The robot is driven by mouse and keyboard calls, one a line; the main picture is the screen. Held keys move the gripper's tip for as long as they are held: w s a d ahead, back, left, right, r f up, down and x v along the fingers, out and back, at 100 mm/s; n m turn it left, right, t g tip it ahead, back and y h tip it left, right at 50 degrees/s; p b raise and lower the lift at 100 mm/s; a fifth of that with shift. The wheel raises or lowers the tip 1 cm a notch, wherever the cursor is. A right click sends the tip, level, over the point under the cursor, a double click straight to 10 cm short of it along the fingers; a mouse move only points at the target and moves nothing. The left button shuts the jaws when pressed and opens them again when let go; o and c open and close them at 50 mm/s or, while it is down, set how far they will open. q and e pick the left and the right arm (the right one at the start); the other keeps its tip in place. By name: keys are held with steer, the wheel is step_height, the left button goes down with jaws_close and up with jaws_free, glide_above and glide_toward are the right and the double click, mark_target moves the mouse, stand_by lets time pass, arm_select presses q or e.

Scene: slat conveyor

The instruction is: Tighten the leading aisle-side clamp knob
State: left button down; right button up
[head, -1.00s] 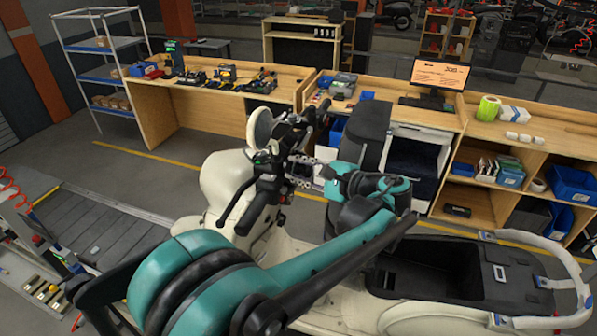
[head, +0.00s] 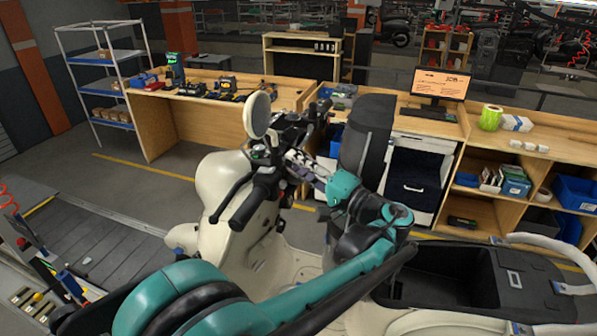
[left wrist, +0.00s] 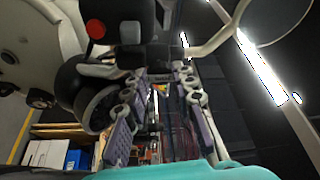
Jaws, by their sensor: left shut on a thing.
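My left gripper (head: 296,158) reaches in on the teal arm to the handlebar of a cream scooter (head: 222,185). In the left wrist view the two grey-purple fingers (left wrist: 165,78) point at dark handlebar parts (left wrist: 130,55). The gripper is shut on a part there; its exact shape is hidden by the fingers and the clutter. A round mirror (head: 258,115) rises just left of the gripper, and a black grip with lever (head: 250,200) is below it. I cannot make out the clamp knob in either view. My right gripper is not in view.
The slatted conveyor (head: 105,240) runs at lower left, beside a control post with buttons (head: 38,290). The scooter's black seat (head: 366,145) stands upright behind my wrist, and an open black bin (head: 445,278) is at lower right. Workbenches (head: 190,120) line the back.

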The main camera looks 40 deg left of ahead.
arm_select(q)
steer(key=shift+f+n+b, duration=0.2)
steer(key=shift+n+b, duration=0.2)
steer(key=shift+n, duration=0.3)
steer(key=shift+y, duration=0.3)
steer(key=c, duration=1.5)
jaws_free()
steer(key=shift+r, duration=0.1)
steer(key=d+f, duration=0.2)
steer(key=d, duration=1)
steer(key=shift+s, duration=0.4)
steer(key=shift+a, duration=0.1)
